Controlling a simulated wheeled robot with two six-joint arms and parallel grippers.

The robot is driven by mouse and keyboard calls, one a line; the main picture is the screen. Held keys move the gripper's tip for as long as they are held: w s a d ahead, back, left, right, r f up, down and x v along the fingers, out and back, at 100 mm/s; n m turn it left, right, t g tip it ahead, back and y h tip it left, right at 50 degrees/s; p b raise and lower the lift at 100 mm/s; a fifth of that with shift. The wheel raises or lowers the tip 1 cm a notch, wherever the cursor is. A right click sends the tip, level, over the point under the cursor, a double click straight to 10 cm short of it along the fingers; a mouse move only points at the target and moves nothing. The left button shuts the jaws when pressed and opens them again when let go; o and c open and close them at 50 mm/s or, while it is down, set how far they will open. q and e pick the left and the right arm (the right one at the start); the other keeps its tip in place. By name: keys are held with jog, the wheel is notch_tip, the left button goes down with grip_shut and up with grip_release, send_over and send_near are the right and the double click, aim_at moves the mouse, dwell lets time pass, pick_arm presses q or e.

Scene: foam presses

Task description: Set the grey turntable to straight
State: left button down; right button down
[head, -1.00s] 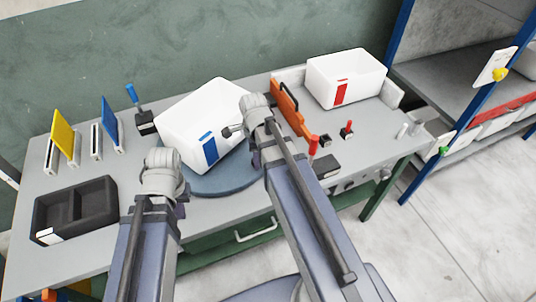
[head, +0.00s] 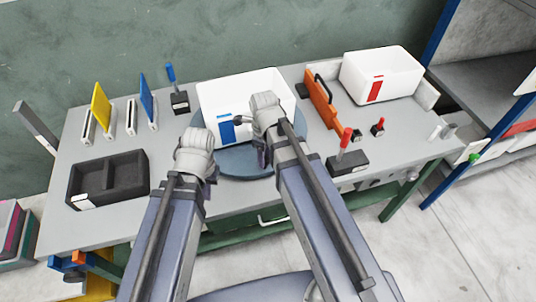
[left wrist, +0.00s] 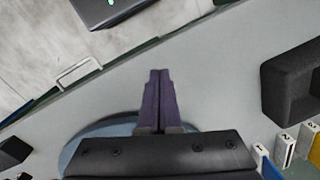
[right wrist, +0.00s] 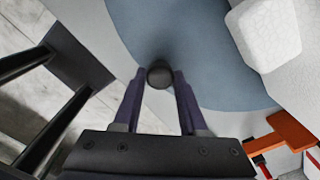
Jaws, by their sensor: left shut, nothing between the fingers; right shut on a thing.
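The turntable (head: 240,165) is a blue-grey disc on the table; it fills much of the right wrist view (right wrist: 185,40). A white bin (head: 212,97) with a blue label stands on it, its sides looking close to in line with the table edges. My right gripper (right wrist: 158,78) is shut on a round black knob (right wrist: 160,72) at the disc's rim; in the head view my arm hides this grip. My left gripper (left wrist: 160,75) is shut and empty above the table's front, left of the disc in the head view.
A black two-part tray (head: 75,190) and the yellow (head: 101,108) and blue (head: 148,98) panels stand at left. A blue-handled lever (head: 171,75) is behind. At right are an orange fixture (head: 320,100), a second white bin (head: 405,75) and a red-handled lever (head: 345,140).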

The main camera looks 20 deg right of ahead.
pick_arm(q)
jog(key=shift+a, duration=0.25)
pick_arm(e)
jog(key=shift+a+m, duration=0.3)
jog(key=shift+a, duration=0.2)
jog(key=shift+c, duration=2.2)
grip_release()
pick_arm(q)
jog(key=shift+r, duration=0.1)
pick_arm(e)
jog(key=shift+r, duration=0.1)
notch_tip(320, 180, up, 8)
jog(key=p, duration=0.8)
pick_arm(q)
notch_tip(320, 180, up, 8)
pick_arm(e)
jog(key=shift+f, duration=0.2)
pick_arm(q)
jog(key=shift+f, duration=0.2)
